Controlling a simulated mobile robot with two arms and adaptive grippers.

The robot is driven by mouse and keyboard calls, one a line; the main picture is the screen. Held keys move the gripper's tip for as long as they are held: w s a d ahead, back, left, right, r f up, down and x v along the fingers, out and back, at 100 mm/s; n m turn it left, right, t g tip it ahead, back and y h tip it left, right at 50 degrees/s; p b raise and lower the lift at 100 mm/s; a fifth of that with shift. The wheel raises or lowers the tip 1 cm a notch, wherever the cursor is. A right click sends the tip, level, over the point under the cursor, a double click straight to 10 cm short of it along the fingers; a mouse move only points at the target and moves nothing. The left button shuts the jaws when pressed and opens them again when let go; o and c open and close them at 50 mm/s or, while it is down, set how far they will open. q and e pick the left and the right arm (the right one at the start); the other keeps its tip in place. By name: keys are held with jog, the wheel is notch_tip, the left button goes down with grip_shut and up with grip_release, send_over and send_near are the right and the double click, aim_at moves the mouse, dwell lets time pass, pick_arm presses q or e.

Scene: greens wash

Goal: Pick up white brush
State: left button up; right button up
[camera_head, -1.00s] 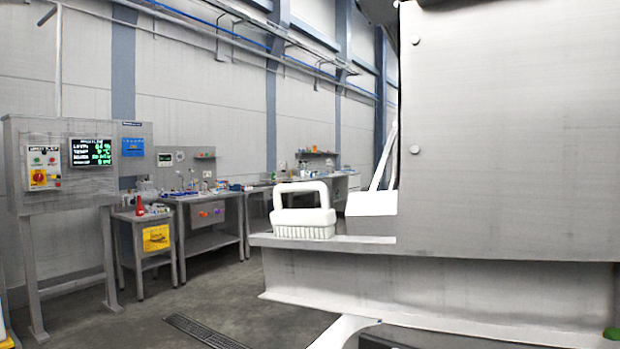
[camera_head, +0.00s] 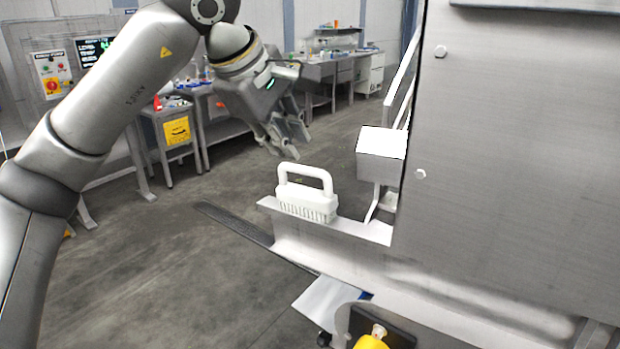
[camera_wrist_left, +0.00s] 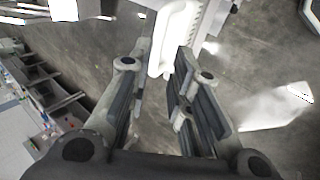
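The white brush (camera_head: 307,196) has a loop handle and bristles pointing down. It stands upright on the end of a narrow metal ledge (camera_head: 350,229). My left gripper (camera_head: 290,146) is above and just behind the brush in the head view, fingers apart and pointing down. In the left wrist view the brush (camera_wrist_left: 172,38) lies ahead of the open fingers (camera_wrist_left: 160,85), near the gap between the fingertips. The fingers look empty and apart from the brush. My right gripper is not in view.
A large metal panel (camera_head: 520,150) with bolts rises right of the ledge. A white box-like part (camera_head: 381,154) sticks out beside it. A yellow object (camera_head: 371,342) is low at the bottom. Workbenches stand at the back, with open floor left of the ledge.

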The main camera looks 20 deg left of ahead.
aim_at(302, 168)
pick_arm(q)
jog(key=x, duration=0.2)
jog(key=p+x, duration=0.1)
jog(key=x, duration=0.2)
jog(key=shift+w+a+r, duration=0.1)
jog(key=shift+w+a, duration=0.1)
jog(key=shift+w, duration=0.05)
jog(key=shift+w+d+f+p, duration=0.1)
jog(key=shift+w+f+p, duration=0.15)
jog(key=shift+f+p, duration=0.3)
jog(key=p+x, duration=0.1)
jog(key=x, duration=0.2)
jog(key=shift+f+p, duration=0.1)
jog(key=shift+p, duration=0.2)
jog(key=shift+w+f, duration=0.35)
jog(key=shift+f, duration=0.05)
jog(key=shift+s, duration=0.1)
grip_shut()
